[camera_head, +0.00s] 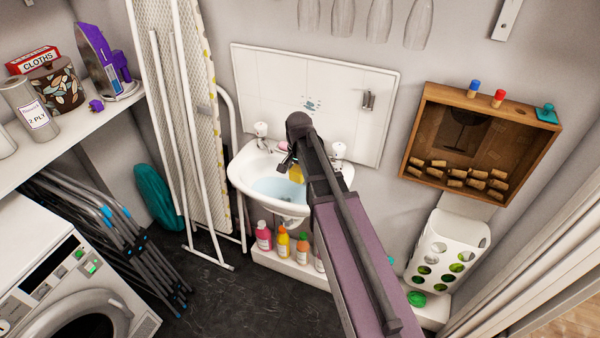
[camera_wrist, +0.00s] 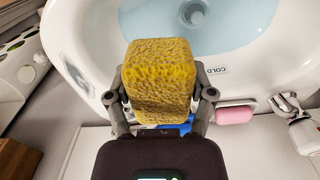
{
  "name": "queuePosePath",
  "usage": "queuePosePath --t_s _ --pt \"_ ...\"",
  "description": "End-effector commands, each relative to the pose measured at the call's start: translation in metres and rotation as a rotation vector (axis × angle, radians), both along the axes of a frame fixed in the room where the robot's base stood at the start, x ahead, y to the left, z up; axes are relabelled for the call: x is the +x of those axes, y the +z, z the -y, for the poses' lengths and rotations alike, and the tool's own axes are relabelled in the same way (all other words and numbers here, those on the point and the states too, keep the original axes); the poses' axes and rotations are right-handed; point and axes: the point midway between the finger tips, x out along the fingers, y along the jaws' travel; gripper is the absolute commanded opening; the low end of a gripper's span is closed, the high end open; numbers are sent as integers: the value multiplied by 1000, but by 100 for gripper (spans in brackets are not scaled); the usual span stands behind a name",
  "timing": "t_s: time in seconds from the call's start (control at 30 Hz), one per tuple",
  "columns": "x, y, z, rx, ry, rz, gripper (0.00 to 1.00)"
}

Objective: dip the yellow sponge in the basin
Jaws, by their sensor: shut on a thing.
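The yellow sponge (camera_wrist: 158,78) is a rough block held between the two fingers of my gripper (camera_wrist: 160,100) in the wrist view. My gripper is shut on it. In the head view a small part of the sponge (camera_head: 296,174) shows beside my arm, in front of the basin. The white basin (camera_head: 244,172) is fixed to the wall and holds pale blue water; its water and drain also show in the wrist view (camera_wrist: 220,40). The sponge appears over the basin's rim area in the wrist view. I cannot tell its height above the water. My arm hides the basin's right part.
A pink soap (camera_wrist: 235,115) lies beside a tap (camera_wrist: 287,103) on the basin's back edge. Several coloured bottles (camera_head: 282,243) stand below the basin. An ironing board (camera_head: 190,110) leans at the left, and a wooden box of corks (camera_head: 415,130) hangs at the right.

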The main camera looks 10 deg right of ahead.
Motion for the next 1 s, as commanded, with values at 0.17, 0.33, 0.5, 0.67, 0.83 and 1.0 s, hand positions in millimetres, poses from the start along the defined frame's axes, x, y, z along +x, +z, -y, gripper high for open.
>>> queuePosePath --t_s 0.17,0.33,0.5,0.67,0.83,1.0 --pt "0 -17 0 0 0 0 32" --pt "0 -29 0 0 1 0 32" --pt "0 -40 -1 0 1 0 32" --pt "0 -52 -1 0 1 0 32" --pt "0 -64 -1 0 1 0 32" --pt "0 -75 -1 0 2 0 32"
